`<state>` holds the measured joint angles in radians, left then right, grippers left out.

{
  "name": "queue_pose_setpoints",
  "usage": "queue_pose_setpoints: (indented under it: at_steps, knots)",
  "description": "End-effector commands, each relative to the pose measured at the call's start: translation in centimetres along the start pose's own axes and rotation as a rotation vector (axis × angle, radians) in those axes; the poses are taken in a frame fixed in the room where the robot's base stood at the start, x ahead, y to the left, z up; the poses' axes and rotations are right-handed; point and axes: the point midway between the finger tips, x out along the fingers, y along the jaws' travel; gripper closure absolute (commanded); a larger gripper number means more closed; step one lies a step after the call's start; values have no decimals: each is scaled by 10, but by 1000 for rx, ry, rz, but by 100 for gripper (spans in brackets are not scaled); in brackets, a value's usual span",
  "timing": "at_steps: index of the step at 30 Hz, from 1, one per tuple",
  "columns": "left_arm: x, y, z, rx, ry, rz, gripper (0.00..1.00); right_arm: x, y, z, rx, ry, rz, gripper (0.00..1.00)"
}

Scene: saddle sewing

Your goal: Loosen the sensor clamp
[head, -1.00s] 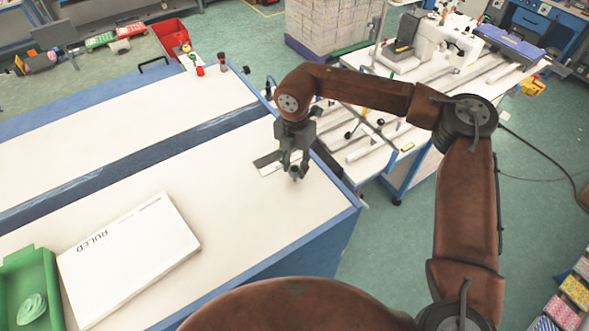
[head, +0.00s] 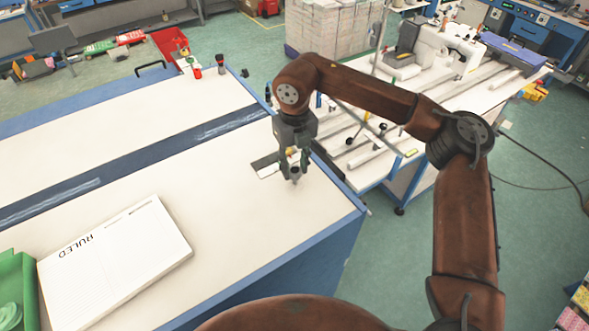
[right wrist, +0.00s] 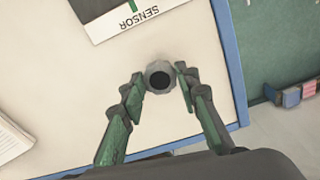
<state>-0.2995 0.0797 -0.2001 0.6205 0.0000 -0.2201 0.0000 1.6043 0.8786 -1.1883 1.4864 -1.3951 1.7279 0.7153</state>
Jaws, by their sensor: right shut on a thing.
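The sensor clamp shows as a grey round knob (right wrist: 159,77) with a dark centre in the right wrist view. In the head view the knob (head: 295,180) is small, low between my right fingers near the table's right edge. My right gripper (head: 294,168) points down over the white tabletop; its fingers (right wrist: 158,84) are shut on the knob, one on each side. A white plate marked SENSOR (right wrist: 128,18) with a dark edge lies just beyond the knob. My left gripper is not in view.
A white pad marked RULED (head: 115,262) and a green bin (head: 18,290) are at the lower left of the table. A red bin (head: 172,45) stands at the far edge. A second bench with a sewing machine (head: 440,45) is to the right. The middle tabletop is clear.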

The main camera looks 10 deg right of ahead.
Motion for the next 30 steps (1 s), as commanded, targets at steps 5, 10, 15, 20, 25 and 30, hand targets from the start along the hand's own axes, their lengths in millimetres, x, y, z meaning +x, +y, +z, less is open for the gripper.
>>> queue_pose_setpoints:
  at_steps: [5, 10, 15, 20, 25, 30]
  knots:
    - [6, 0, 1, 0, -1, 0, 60, 0, 0, 1, -165, -2, 1, 95]
    - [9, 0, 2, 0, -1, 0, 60, 0, 0, 0, -319, -2, 0, 95]
    - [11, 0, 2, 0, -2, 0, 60, 0, 0, 0, -453, -2, 0, 95]
    - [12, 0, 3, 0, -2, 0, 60, 0, 0, 0, -550, -2, 1, 95]
    - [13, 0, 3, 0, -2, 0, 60, -1, 0, 0, -618, -3, 1, 95]
    - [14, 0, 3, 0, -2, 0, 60, -1, 0, 0, -654, -3, 0, 95]
